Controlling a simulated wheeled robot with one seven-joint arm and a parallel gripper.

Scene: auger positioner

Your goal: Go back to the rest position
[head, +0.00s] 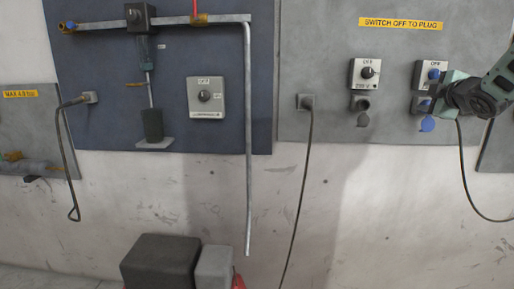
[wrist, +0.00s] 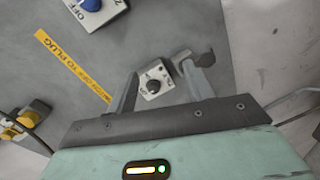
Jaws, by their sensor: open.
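My gripper (head: 436,102) is at the right of the head view, in front of the socket below the blue-knobbed switch (head: 434,74). In the wrist view my gripper (wrist: 160,66) has its two fingers apart, with nothing held between them. A switch box with a black knob (wrist: 153,86) shows through the gap, behind the fingers. The blue-knobbed switch also shows at the top left of the wrist view (wrist: 90,5). The head view does not show clearly whether my fingers touch the socket, which my gripper partly hides. A blue cap (head: 427,124) hangs below it.
A black-knobbed switch (head: 367,73) is left of my gripper, under the yellow sign (head: 400,24). A cable (head: 466,170) hangs below my arm. A blue panel (head: 205,55) carries pipes. Dark (head: 160,262) and grey (head: 214,266) boxes stand low in front of the wall.

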